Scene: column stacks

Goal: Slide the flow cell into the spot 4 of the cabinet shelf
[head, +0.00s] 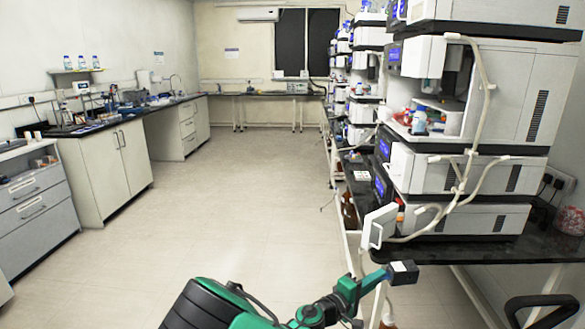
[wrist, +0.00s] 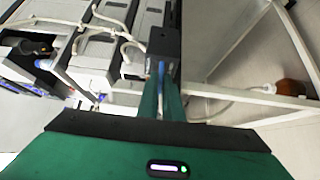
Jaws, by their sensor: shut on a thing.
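My gripper (head: 381,278), green, reaches in at the bottom of the head view. It is shut on a small dark block with a pale face, which I take for the flow cell (head: 403,267). In the wrist view the flow cell (wrist: 163,42) sits at the far end of the green fingers (wrist: 161,85), with a blue strip between them. The cabinet stack (head: 450,170) of grey-white instrument modules stands on the right, above and behind the gripper. The flow cell is in front of the stack, apart from it in the head view. I cannot tell which opening is spot 4.
Pale tubing (head: 470,140) runs down the stack's front. A small white housing (head: 379,226) juts out near the lowest module. The black bench top (head: 520,243) has a white frame below. The floor (head: 235,200) to the left is clear.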

